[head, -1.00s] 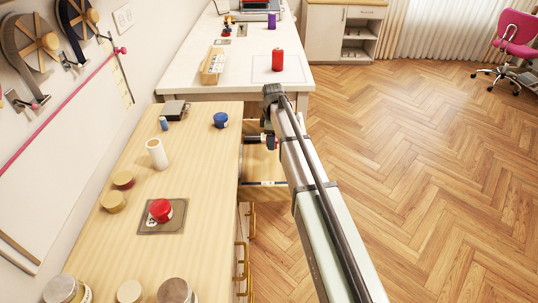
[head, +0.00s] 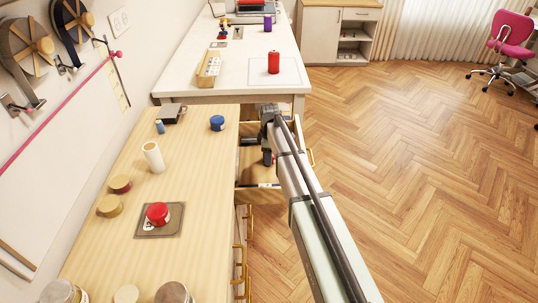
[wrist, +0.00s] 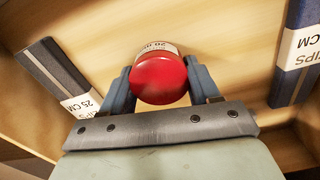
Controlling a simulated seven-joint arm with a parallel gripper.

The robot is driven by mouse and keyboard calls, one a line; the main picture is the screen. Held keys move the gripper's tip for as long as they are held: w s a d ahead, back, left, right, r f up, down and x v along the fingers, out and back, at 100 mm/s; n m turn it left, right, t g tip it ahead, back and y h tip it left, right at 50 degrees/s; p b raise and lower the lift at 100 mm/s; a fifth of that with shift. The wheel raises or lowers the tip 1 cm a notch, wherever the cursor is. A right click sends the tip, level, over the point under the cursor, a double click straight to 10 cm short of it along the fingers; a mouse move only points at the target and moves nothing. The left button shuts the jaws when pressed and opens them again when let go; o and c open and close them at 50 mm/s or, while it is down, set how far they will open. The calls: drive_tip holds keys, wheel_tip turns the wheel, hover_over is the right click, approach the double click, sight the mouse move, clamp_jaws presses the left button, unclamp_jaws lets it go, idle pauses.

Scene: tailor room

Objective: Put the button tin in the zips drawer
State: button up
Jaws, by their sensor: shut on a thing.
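The button tin (wrist: 158,78), a round red tin with a pale label, is between my gripper's fingers (wrist: 162,84) in the wrist view. The fingers are shut on it. My gripper (head: 267,158) points down into the open drawer (head: 258,185) at the far end of the wooden cabinet. In the wrist view the pale drawer floor (wrist: 225,40) lies beyond the tin, with a dark zips pack (wrist: 55,72) on the left and another (wrist: 297,55) on the right. I cannot tell whether the tin touches the floor. My arm hides part of the drawer in the head view.
On the cabinet top (head: 195,180) are a red-lidded tin (head: 157,213) on a grey mat, a blue tin (head: 217,123), a white roll (head: 153,157) and several other tins. A white table (head: 240,85) with a red spool (head: 274,62) stands beyond. Open floor lies to the right.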

drive_tip(key=o, duration=1.1)
wheel_tip(320, 180, up, 12)
drive_tip(key=shift+r, duration=0.1)
